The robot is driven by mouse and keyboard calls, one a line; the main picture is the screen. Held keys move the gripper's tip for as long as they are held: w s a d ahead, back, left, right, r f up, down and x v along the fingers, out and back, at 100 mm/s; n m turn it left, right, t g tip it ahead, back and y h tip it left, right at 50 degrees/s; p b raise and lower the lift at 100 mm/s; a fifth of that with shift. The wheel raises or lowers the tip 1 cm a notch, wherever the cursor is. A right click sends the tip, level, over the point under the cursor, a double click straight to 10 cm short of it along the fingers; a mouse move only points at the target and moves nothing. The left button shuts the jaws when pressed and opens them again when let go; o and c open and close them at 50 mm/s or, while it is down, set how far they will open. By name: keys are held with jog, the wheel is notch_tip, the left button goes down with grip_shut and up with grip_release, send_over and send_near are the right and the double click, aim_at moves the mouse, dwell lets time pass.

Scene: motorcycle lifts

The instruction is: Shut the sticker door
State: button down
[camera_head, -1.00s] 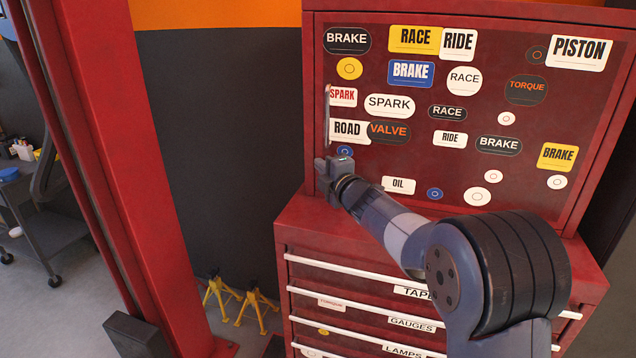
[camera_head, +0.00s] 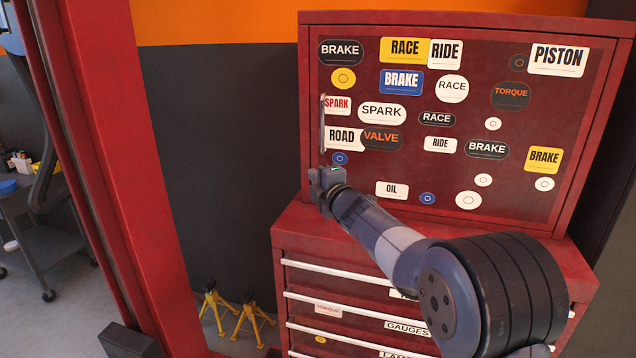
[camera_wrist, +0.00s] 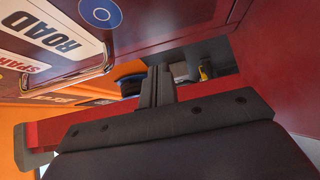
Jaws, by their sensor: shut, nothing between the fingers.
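The sticker door (camera_head: 430,190) is the dark red front of the upper cabinet, covered with many stickers. In the head view it sits within the cabinet frame and looks flush or nearly so; a small gap cannot be ruled out. Its upright metal handle (camera_head: 323,122) is near the left edge, and shows in the wrist view (camera_wrist: 72,78) beside the ROAD sticker. My gripper (camera_head: 320,178) is at the door's lower left, just below the handle. In the wrist view my gripper's fingers (camera_wrist: 156,85) are together and empty, near the door's edge. Whether they touch it is unclear.
A red drawer cabinet (camera_head: 300,240) with white drawer handles stands below the door. A red lift post (camera_head: 110,150) rises on the left. Yellow stands (camera_head: 235,315) are on the floor between them. A dark cart (camera_head: 40,235) is at the far left.

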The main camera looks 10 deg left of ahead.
jog(key=b+v, duration=0.1)
jog(key=v, duration=0.9)
jog(key=shift+s+f+b, duration=0.15)
jog(key=shift+s+b, duration=0.05)
jog(key=shift+b, duration=0.15)
jog(key=shift+w+a, duration=0.1)
